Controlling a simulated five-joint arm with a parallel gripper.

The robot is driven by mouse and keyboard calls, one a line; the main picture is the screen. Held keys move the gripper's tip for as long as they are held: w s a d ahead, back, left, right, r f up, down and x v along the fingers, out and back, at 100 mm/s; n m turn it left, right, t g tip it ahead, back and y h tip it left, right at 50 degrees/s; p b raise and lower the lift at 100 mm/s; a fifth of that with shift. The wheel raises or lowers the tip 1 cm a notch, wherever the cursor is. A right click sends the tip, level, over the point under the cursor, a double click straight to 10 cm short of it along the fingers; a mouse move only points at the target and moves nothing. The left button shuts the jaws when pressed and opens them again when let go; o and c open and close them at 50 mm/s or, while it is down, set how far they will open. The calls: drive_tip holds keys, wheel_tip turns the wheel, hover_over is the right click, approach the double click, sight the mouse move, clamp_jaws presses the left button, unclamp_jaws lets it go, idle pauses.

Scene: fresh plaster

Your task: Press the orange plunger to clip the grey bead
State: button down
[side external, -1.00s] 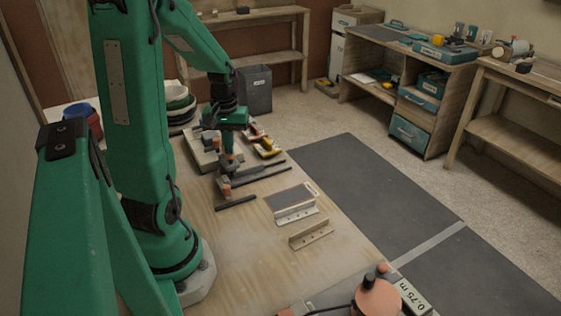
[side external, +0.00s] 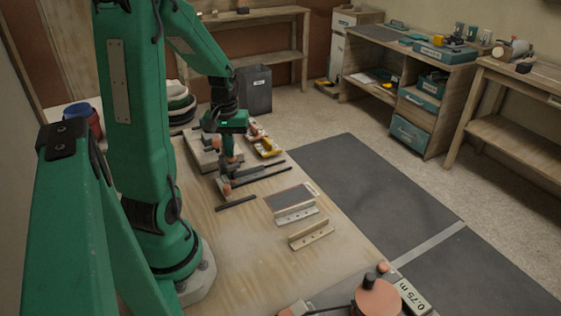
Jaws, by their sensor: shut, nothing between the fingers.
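My gripper (side external: 229,153) points down over the dark tool on the far half of the board, fingers together and empty. A small orange part (side external: 227,188) shows low on the near side of this tool; another orange patch shows just at the fingertips, and I cannot tell which is the plunger. Dark grey strips lie by the tool: a short one (side external: 236,203) in front and a longer one (side external: 266,175) to its right. I cannot tell which is the bead, nor whether the fingertips touch the orange.
The wooden board (side external: 240,245) has free room near its front. A dark-topped block (side external: 291,196) and a pale angle piece (side external: 311,234) lie right of the tool. An orange round object (side external: 377,297) is at the front.

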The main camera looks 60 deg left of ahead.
drive_tip(key=shift+r, duration=1.85)
drive_tip(key=shift+r, duration=0.15)
drive_tip(key=shift+r, duration=2.85)
drive_tip(key=d+r+m+t, duration=0.2)
drive_tip(key=d+m, duration=0.4)
drive_tip(key=d, duration=0.5)
drive_tip(key=d+r+m+t, duration=0.3)
drive_tip(key=d+m, duration=0.3)
drive_tip(key=d, duration=0.6)
drive_tip(key=shift+d+t, duration=0.3)
